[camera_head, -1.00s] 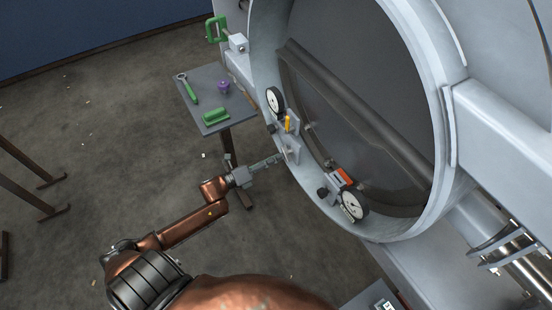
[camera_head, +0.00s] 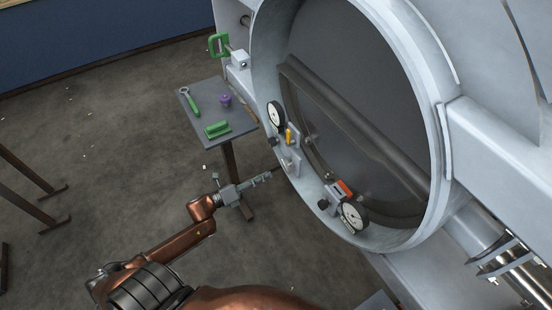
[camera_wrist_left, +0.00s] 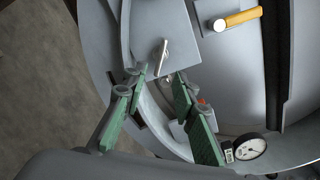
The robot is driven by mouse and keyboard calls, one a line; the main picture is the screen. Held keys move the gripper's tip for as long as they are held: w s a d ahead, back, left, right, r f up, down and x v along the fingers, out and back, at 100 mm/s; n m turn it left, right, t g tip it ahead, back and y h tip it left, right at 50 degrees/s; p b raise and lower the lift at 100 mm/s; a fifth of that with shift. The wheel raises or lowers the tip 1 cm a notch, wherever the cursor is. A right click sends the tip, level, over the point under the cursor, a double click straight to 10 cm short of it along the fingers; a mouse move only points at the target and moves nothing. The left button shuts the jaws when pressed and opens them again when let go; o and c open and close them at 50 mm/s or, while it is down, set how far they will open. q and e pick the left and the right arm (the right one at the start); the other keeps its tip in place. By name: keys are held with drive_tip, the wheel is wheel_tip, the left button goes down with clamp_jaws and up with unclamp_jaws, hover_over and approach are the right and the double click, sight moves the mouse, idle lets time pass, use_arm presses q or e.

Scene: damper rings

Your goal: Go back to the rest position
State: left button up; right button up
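My left gripper (camera_head: 264,178) reaches in from the left, its fingertips just short of the lower left rim of the big grey ring (camera_head: 262,62). In the left wrist view its two green-padded fingers (camera_wrist_left: 160,84) stand apart with nothing held between them. Beyond them is a grey bracket with a small metal lever (camera_wrist_left: 161,56), apart from the fingers as far as I can tell. My left arm (camera_head: 175,242) is extended, bent at the wrist. My right gripper is not in view.
A dial gauge (camera_head: 275,114) and a yellow handle (camera_head: 289,137) sit on the ring's left side. Another gauge (camera_head: 354,215) and an orange block (camera_head: 345,188) sit lower. A small table (camera_head: 229,129) holds a wrench (camera_head: 190,102), purple part (camera_head: 225,100) and green part (camera_head: 217,129).

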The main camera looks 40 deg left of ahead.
use_arm(q)
drive_tip(key=s+a+f+n+g+y+p, duration=0.1)
drive_tip(key=s+a+f+n+y, duration=0.15)
drive_tip(key=f, duration=0.45)
drive_tip(key=s+a+f+n+g+y+p, duration=0.1)
drive_tip(key=s+a+f+n, duration=0.1)
drive_tip(key=a+f+n, duration=0.3)
drive_tip(key=s+f+n+g+y+p, duration=0.1)
drive_tip(key=s+f+n+y, duration=0.15)
drive_tip(key=f, duration=0.55)
drive_tip(key=s+f+n+g+y+p, duration=0.15)
drive_tip(key=s+f+n+g, duration=0.4)
drive_tip(key=s+f, duration=0.7)
drive_tip(key=s+d+f+n+g+p, duration=0.1)
drive_tip(key=s+d+f+n, duration=0.3)
drive_tip(key=s, duration=0.7)
drive_tip(key=s+d+f+n+g+p, duration=0.1)
drive_tip(key=s+d+f+n+g, duration=0.3)
drive_tip(key=s+f, duration=0.4)
drive_tip(key=s+d+f+n+g+p, duration=0.1)
drive_tip(key=s+d+f+n, duration=0.4)
drive_tip(key=s, duration=1)
drive_tip(key=shift+s+d+f+g+p, duration=0.2)
drive_tip(key=shift+d+f+g+p, duration=0.15)
drive_tip(key=shift+d+f+g, duration=0.5)
